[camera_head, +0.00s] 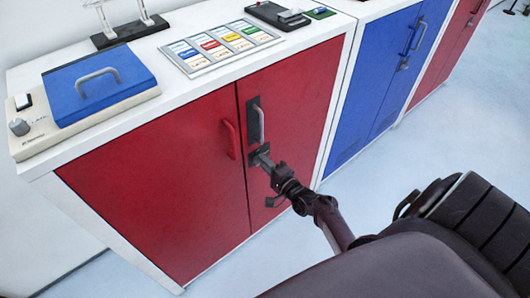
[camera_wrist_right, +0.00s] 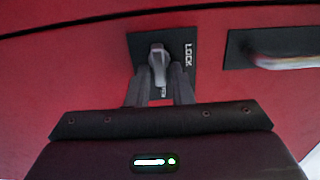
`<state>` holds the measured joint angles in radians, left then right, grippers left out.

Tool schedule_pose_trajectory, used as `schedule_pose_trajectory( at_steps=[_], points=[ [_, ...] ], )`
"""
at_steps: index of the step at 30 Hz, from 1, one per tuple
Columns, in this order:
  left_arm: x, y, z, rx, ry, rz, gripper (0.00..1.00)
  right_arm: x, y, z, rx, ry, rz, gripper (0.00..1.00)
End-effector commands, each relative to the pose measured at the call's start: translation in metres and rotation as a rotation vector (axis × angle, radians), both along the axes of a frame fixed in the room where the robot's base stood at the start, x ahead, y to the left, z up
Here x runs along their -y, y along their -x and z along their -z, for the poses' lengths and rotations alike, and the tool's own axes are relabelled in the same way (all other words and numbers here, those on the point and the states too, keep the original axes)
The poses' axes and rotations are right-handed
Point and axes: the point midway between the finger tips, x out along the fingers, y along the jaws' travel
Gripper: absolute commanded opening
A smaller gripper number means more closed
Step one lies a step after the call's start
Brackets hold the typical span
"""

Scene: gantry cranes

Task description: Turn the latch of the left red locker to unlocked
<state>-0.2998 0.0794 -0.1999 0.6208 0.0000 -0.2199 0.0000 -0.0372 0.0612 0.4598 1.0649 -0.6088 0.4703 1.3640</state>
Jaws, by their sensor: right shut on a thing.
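The left red locker (camera_head: 160,190) has two red doors, with a red handle on the left door and a grey handle (camera_head: 257,123) on a dark plate on the right door. Its latch (camera_head: 262,151) sits on a small dark plate just below the grey handle. My right gripper (camera_head: 264,162) is at the latch. In the right wrist view, the grey latch knob (camera_wrist_right: 158,62) stands on a black plate marked LOCK, and the fingers of my right gripper (camera_wrist_right: 160,88) are shut on it. The fingers partly hide the plate's other lettering. My left gripper is not in view.
A blue locker (camera_head: 380,80) stands to the right, with another red locker (camera_head: 455,45) beyond it. On the white top are a blue-lidded box (camera_head: 100,80), a panel of coloured labels (camera_head: 220,46) and a black device (camera_head: 278,15). Pale floor lies in front.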

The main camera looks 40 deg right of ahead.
Motion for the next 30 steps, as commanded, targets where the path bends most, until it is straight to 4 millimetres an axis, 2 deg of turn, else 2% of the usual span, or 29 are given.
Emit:
schedule_pose_trajectory(
  at_steps=[3,4,7,17,30],
  points=[
    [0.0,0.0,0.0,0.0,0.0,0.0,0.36,0.0,0.0,0.0,-0.001,0.0,0.0,0.0],
    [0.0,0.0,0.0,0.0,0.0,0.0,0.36,0.0,0.0,0.0,-0.001,0.0,0.0,0.21],
    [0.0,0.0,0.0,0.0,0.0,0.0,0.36,0.0,0.0,0.0,-0.001,0.0,0.0,0.33],
    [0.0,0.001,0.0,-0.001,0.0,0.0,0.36,0.0,0.005,0.001,-0.002,0.0,0.0,0.33],
    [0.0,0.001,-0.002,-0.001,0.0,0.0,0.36,0.005,0.07,0.001,-0.002,0.0,0.0,0.33]
  ],
)
